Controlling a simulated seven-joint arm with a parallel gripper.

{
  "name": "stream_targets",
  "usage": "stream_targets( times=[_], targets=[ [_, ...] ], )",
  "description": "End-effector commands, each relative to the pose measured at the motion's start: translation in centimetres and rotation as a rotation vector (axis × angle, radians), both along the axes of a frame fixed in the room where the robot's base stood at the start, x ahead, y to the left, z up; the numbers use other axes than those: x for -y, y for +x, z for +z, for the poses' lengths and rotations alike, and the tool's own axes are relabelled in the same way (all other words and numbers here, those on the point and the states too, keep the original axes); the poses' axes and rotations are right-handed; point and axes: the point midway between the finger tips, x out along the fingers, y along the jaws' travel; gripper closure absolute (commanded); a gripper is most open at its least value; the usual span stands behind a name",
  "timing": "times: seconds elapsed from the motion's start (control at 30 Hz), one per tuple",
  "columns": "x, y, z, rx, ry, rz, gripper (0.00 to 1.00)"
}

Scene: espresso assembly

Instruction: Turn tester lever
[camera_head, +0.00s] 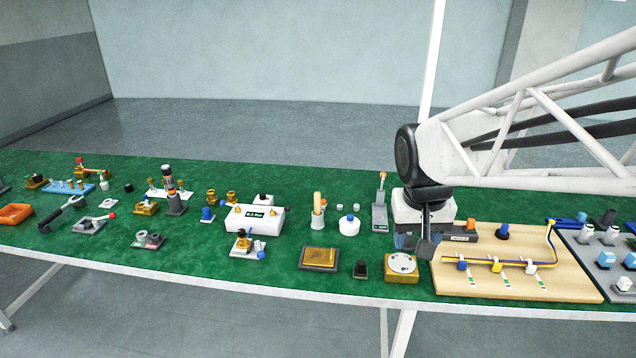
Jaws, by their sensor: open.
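A white box with a small display, apparently the tester (255,220), stands mid-table. I cannot make out a lever on it. I cannot tell which lever is the tester's. My gripper (418,243) points down over the table, right of the grey stand and above the area between the round white dial block (402,266) and the wooden board. Its jaws are open, with nothing visible between them.
The wooden board (450,283) with cables and clips lies right of my gripper. A brass-topped pad (320,257) and a small black block (360,269) sit near the front edge. Several small parts crowd the left; green mat (300,175) is clear at the back.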

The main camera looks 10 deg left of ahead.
Motion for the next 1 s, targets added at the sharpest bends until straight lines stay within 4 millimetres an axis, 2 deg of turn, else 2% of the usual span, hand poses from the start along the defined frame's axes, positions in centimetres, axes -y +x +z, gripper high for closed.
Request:
stream_targets(
  times=[0.2, 0.57, 1.0],
  targets=[
    [-3.4, 4.3, -1.0, -0.021, -0.017, 0.032, 0.46],
    [-9.7, 10.5, -3.5, -0.047, -0.046, 0.080, 0.46],
    [-18.9, 16.9, -8.3, -0.077, -0.085, 0.141, 0.46]
  ],
)
